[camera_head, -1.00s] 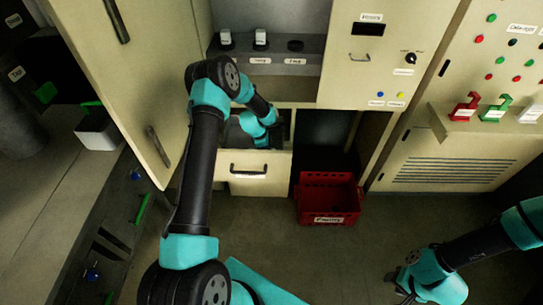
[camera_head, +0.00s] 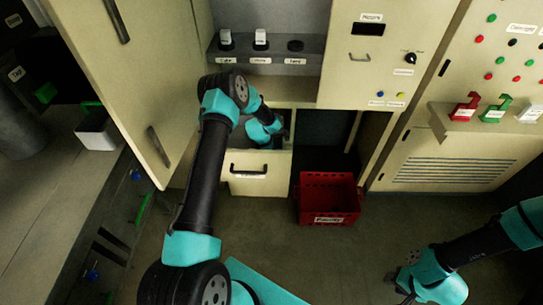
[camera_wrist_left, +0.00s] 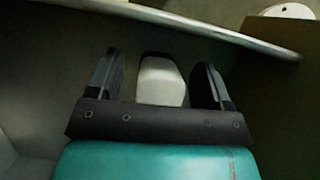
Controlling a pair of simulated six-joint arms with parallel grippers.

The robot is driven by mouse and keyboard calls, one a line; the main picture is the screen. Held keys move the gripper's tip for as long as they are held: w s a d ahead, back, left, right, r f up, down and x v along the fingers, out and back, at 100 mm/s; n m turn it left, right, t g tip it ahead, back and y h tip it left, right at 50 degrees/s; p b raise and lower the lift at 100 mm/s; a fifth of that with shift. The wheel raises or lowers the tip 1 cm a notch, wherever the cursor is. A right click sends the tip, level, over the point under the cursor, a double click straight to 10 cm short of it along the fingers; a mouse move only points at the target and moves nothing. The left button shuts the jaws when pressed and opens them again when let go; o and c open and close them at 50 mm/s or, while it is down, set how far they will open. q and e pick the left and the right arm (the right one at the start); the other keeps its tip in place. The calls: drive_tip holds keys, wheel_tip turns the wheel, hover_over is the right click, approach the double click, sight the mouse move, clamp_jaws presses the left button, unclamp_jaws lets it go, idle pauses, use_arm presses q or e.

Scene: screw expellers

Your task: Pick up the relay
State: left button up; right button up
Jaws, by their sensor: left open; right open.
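A whitish block with a rounded top (camera_wrist_left: 161,81), which looks like the relay, stands between the two dark fingers of my left gripper (camera_wrist_left: 163,82) in the left wrist view. The fingers are open, with a gap visible on each side of the block. In the head view my left arm reaches into the open drawer (camera_head: 262,187), and its fingers and the block are hidden there. My right gripper (camera_head: 400,288) is open and empty at the lower right.
A black socket without a relay (camera_head: 296,45) is on the labelled shelf. A red crate (camera_head: 328,219) labelled "Faulty" stands on the floor right of the drawer. A cabinet door (camera_head: 125,75) stands open at left. The drawer's edge passes close to my left fingers (camera_wrist_left: 220,35).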

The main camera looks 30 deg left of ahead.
use_arm(q)
drive_tip(key=c, duration=1)
wheel_tip(320, 180, up, 10)
idle(0.5)
idle(0.4)
